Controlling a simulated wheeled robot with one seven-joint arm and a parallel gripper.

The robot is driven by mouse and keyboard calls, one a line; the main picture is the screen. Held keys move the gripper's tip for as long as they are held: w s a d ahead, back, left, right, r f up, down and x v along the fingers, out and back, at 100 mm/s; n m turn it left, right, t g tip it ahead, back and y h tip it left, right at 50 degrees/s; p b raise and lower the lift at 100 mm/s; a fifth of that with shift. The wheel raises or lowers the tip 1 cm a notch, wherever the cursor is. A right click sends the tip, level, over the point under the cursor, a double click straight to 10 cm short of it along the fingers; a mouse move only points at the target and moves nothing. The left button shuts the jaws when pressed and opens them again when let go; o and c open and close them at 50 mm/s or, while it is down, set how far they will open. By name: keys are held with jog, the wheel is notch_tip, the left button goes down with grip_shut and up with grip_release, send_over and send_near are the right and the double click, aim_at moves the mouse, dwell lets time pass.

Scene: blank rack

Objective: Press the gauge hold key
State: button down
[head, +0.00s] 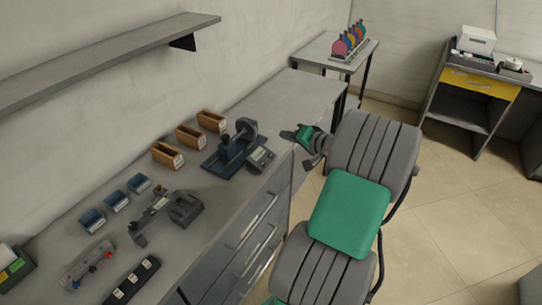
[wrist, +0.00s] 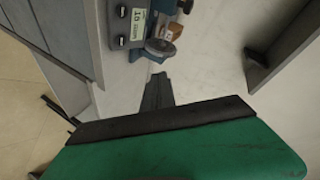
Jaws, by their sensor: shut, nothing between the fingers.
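The gauge is a dark blue bench instrument (head: 228,151) with a round grey part on top and a grey display box (head: 261,158) at its right, near the bench's front edge. I cannot read which key is the hold key. My gripper (head: 287,134) is shut and empty, just right of the display box near the bench edge. In the wrist view its fingertips (wrist: 158,78) point toward the gauge and appear apart from it.
On the bench (head: 290,95) stand orange bins (head: 190,136), blue bins (head: 116,200), a grey measuring device (head: 166,214) and two strips of controls (head: 131,281). A wall shelf (head: 110,60) overhangs the left. The bench's far end is clear.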

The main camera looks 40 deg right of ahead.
jog(key=w+a+f+b, duration=0.1)
jog(key=w+f+b, duration=0.2)
jog(key=f+b, duration=0.2)
notch_tip(320, 180, down, 3)
jog(key=shift+w+a+r, duration=0.1)
jog(key=shift+w+a, duration=0.05)
jog(key=shift+w, duration=0.1)
dwell(1.7)
jog(key=shift+w+f+b, duration=0.15)
jog(key=shift+f+b, duration=0.15)
jog(key=shift+f, duration=0.1)
jog(key=shift+w+a+f+b, duration=0.1)
jog(key=shift+f+b, duration=0.2)
jog(key=shift+f, duration=0.05)
dwell(0.5)
jog(key=shift+s+r+p, duration=0.3)
jog(key=shift+r+p, duration=0.05)
jog(key=shift+r, duration=0.35)
jog(key=r+p, duration=0.1)
jog(key=s+r, duration=0.1)
jog(key=r, duration=0.1)
jog(key=s+d+r+p, duration=0.1)
jog(key=shift+r+p, duration=0.25)
jog(key=shift+p, duration=0.1)
